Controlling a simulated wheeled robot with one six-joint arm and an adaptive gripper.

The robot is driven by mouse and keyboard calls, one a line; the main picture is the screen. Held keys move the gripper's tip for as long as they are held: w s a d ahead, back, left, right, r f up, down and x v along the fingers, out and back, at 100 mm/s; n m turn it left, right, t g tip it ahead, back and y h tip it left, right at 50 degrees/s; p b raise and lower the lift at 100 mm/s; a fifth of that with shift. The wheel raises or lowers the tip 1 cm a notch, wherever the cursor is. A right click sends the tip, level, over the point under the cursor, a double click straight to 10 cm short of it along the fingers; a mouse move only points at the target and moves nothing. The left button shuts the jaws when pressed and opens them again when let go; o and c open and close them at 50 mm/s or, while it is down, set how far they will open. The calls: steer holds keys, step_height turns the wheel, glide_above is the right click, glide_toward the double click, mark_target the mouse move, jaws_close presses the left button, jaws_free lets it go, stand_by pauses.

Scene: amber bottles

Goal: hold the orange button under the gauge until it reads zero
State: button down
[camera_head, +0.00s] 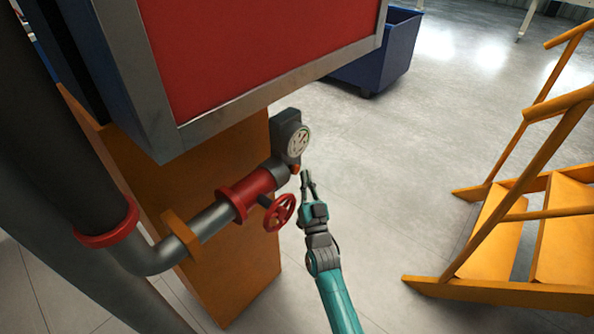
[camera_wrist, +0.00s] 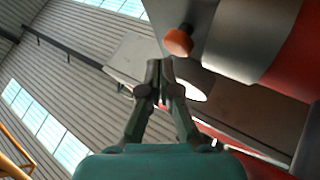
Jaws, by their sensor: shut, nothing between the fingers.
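The round gauge (camera_head: 298,142) has a pale dial and sits on a dark housing at the end of the pipe. Its reading is too small to tell. The orange button (camera_head: 295,169) sticks out just under the gauge; it also shows near the top of the wrist view (camera_wrist: 179,41). My gripper (camera_head: 305,173) is shut and empty, with its fingertips close to the button on its right in the head view. In the wrist view the fingertips (camera_wrist: 160,62) point up, below and left of the button, with a visible gap between them in the picture.
A red valve wheel (camera_head: 280,211) and a red pipe flange (camera_head: 246,194) are left of my gripper. An orange post (camera_head: 235,270) stands behind the pipe. Orange steps (camera_head: 492,240) are at right, a blue bin (camera_head: 385,55) behind. The floor between is clear.

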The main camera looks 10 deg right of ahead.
steer(key=shift+w, duration=0.1)
steer(key=shift+w+a, duration=0.2)
steer(key=shift+w+a, duration=0.3)
steer(key=shift+w, duration=0.1)
stand_by(0.9)
steer(key=shift+s, duration=0.1)
stand_by(2.9)
steer(key=shift+s+d, duration=0.55)
steer(key=shift+s, duration=0.1)
steer(key=shift+s+d, duration=0.75)
steer(key=shift+s, duration=0.3)
steer(key=shift+s+d, duration=0.7)
steer(key=shift+s, duration=0.3)
